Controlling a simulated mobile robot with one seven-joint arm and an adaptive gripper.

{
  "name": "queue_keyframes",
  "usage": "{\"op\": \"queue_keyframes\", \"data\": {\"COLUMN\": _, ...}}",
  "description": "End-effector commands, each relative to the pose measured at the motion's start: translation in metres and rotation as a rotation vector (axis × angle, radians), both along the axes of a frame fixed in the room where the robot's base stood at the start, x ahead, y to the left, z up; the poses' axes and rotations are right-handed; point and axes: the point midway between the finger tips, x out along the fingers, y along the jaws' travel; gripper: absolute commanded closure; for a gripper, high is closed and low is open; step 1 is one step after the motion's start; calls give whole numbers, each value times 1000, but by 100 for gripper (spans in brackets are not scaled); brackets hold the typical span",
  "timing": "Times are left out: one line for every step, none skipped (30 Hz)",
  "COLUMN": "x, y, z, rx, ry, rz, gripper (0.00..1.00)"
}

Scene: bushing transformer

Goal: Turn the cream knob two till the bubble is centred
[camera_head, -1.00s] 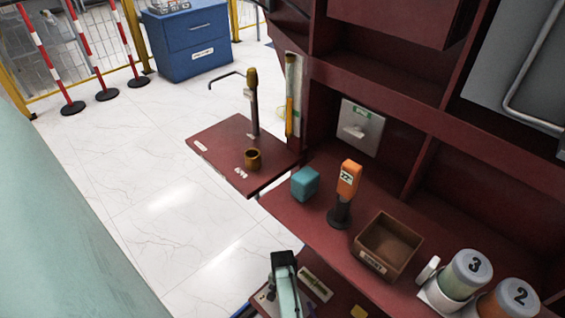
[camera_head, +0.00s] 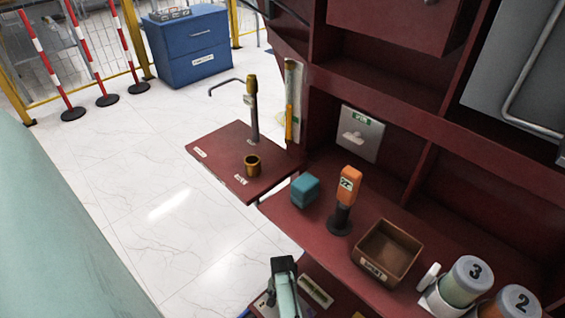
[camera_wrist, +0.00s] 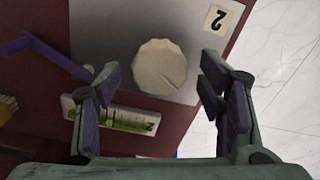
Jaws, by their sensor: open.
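The cream knob (camera_wrist: 160,67) shows in the wrist view on a grey plate, round with a scalloped rim and a line mark toward its lower right. A label reading 2 (camera_wrist: 215,18) sits upside down near it. My gripper (camera_wrist: 160,72) is open, one finger on each side of the knob with a visible gap to both. A level with a green vial (camera_wrist: 120,120) lies below the knob, partly covered by the left finger; I cannot tell where its bubble is. In the head view my gripper (camera_head: 283,268) is over the lower bench, hiding the knob.
A purple lever (camera_wrist: 45,52) lies left of the plate in the wrist view. In the head view an open brown box (camera_head: 362,262), an orange device (camera_head: 348,184), a teal block (camera_head: 305,189) and numbered canisters (camera_head: 466,280) stand on the red bench. White floor lies to the left.

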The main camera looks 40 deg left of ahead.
Motion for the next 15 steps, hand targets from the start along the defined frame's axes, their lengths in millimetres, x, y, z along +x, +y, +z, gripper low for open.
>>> {"op": "queue_keyframes", "data": {"x": 0, "y": 0, "z": 7, "rx": 1, "ry": -1, "rz": 0, "gripper": 38}}
{"op": "queue_keyframes", "data": {"x": 0, "y": 0, "z": 11, "rx": 2, "ry": -2, "rz": -1, "gripper": 38}}
{"op": "queue_keyframes", "data": {"x": 0, "y": 0, "z": 18, "rx": 2, "ry": -2, "rz": -1, "gripper": 38}}
{"op": "queue_keyframes", "data": {"x": 1, "y": 0, "z": 25, "rx": 3, "ry": -2, "rz": -1, "gripper": 38}}
{"op": "queue_keyframes", "data": {"x": 1, "y": 0, "z": 32, "rx": 3, "ry": -2, "rz": -1, "gripper": 38}}
{"op": "queue_keyframes", "data": {"x": 0, "y": 0, "z": 41, "rx": 3, "ry": -2, "rz": 0, "gripper": 38}}
{"op": "queue_keyframes", "data": {"x": 0, "y": 1, "z": 48, "rx": 3, "ry": -2, "rz": 0, "gripper": 38}}
{"op": "queue_keyframes", "data": {"x": 0, "y": 1, "z": 55, "rx": 3, "ry": -2, "rz": 0, "gripper": 38}}
{"op": "queue_keyframes", "data": {"x": 0, "y": 0, "z": 63, "rx": 3, "ry": -3, "rz": 0, "gripper": 38}}
{"op": "queue_keyframes", "data": {"x": 0, "y": 0, "z": 69, "rx": 3, "ry": -2, "rz": 0, "gripper": 38}}
{"op": "queue_keyframes", "data": {"x": 0, "y": 0, "z": 75, "rx": 3, "ry": -3, "rz": 0, "gripper": 38}}
{"op": "queue_keyframes", "data": {"x": 0, "y": 0, "z": 83, "rx": 2, "ry": -2, "rz": 0, "gripper": 38}}
{"op": "queue_keyframes", "data": {"x": 0, "y": 0, "z": 88, "rx": 3, "ry": -3, "rz": 0, "gripper": 38}}
{"op": "queue_keyframes", "data": {"x": 0, "y": 0, "z": 92, "rx": 1, "ry": -2, "rz": 0, "gripper": 38}}
{"op": "queue_keyframes", "data": {"x": 1, "y": 0, "z": 98, "rx": 2, "ry": -2, "rz": 0, "gripper": 38}}
